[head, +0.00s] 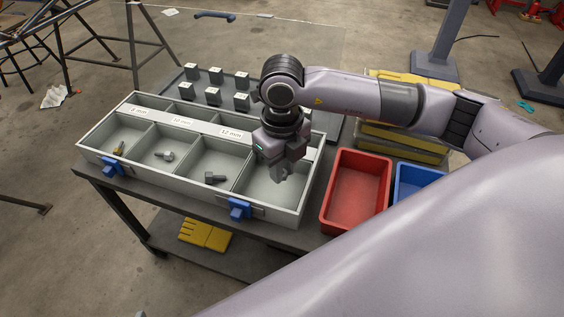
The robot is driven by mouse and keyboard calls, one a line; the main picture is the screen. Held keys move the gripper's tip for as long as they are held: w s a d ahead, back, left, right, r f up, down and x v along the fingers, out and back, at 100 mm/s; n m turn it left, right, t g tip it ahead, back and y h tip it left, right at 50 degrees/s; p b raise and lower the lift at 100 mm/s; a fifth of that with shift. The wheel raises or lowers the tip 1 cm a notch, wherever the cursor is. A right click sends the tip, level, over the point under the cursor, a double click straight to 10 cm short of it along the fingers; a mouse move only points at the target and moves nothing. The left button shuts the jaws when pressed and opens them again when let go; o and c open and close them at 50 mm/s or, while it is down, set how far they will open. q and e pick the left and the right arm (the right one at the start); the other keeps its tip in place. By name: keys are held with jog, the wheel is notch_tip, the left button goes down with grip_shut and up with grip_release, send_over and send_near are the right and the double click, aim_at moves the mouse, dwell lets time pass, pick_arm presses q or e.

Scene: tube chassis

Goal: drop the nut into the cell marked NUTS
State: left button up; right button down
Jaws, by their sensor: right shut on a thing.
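A grey sorting tray (175,186) stands on the bench, with a row of front cells. Labels read 8 mm (139,108), 10 mm (181,121) and 12 mm (230,133). Any label on the rightmost cell (262,191) is hidden by my gripper, so I cannot read NUTS. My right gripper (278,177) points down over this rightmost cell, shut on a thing. The nut itself is not distinguishable between the fingers. The visible floor of that cell looks empty. My left gripper is not in view.
Single bolts lie in the other front cells: one brassy (119,148), two grey (164,156) (214,178). Blue clips (240,208) sit on the tray's front. A red bin (355,190) and a blue bin (415,178) stand to the right. Dark blocks (213,95) stand behind.

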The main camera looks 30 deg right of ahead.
jog(key=c, duration=0.9)
grip_release()
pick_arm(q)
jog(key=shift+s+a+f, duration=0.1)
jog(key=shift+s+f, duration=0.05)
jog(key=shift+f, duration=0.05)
pick_arm(e)
jog(key=shift+r, duration=0.1)
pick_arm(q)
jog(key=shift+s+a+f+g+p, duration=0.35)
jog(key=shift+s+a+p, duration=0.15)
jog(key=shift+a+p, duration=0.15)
pick_arm(e)
notch_tip(320, 180, up, 7)
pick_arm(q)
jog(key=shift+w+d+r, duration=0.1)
pick_arm(e)
jog(key=shift+a, duration=0.1)
